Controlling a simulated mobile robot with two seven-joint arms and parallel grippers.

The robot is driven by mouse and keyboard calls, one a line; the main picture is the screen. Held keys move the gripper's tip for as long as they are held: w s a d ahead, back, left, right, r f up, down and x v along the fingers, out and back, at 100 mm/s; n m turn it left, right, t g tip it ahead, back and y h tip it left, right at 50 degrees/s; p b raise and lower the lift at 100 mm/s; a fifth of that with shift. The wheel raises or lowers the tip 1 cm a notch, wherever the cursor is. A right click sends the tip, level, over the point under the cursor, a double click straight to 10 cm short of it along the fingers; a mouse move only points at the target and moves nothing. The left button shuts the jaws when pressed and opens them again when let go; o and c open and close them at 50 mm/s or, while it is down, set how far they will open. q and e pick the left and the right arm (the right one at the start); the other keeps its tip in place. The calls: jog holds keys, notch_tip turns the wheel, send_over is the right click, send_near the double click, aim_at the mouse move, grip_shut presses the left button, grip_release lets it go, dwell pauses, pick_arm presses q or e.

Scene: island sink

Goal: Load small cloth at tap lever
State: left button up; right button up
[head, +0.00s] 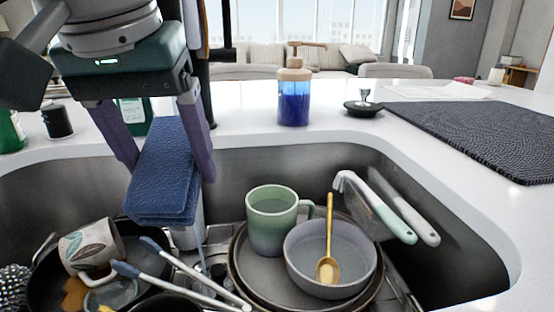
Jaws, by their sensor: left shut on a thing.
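My left gripper (166,160) comes down from the upper left and is shut on a folded dark blue cloth (163,187). The cloth hangs tilted between the two purple fingers, over the left part of the sink. Just right of the gripper stands a black upright post with a side piece (226,40), which looks like the tap and its lever; my gripper hides much of it. The cloth appears apart from this lever. My right gripper is not in view.
The sink holds a green mug (270,222), a grey bowl (303,256) with a golden spoon, stacked plates, a patterned mug (88,248) and tongs. A blue soap bottle (293,97) stands behind the sink.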

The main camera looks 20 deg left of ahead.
aim_at(184, 198)
pick_arm(q)
jog(key=w+a, duration=0.1)
jog(key=w+a+f+b, duration=0.1)
jog(key=w+a, duration=0.1)
jog(key=shift+a+f+b, duration=0.1)
jog(key=shift+a+b, duration=0.1)
jog(key=shift+b, duration=0.1)
jog(key=shift+w+a+f+b, duration=0.1)
jog(key=shift+w+a+b, duration=0.2)
jog(key=shift+w+a, duration=0.55)
jog(key=shift+d, duration=0.1)
jog(key=shift+s+d, duration=2.8)
jog(key=shift+d, duration=0.1)
jog(key=s+d+r+p, duration=0.2)
jog(key=r, duration=0.1)
jog(key=shift+s+d+r+p, duration=0.2)
jog(key=shift+s+d+p, duration=0.1)
jog(key=shift+d, duration=0.1)
jog(key=shift+s+d+r, duration=0.35)
jog(key=shift+s+d, duration=0.05)
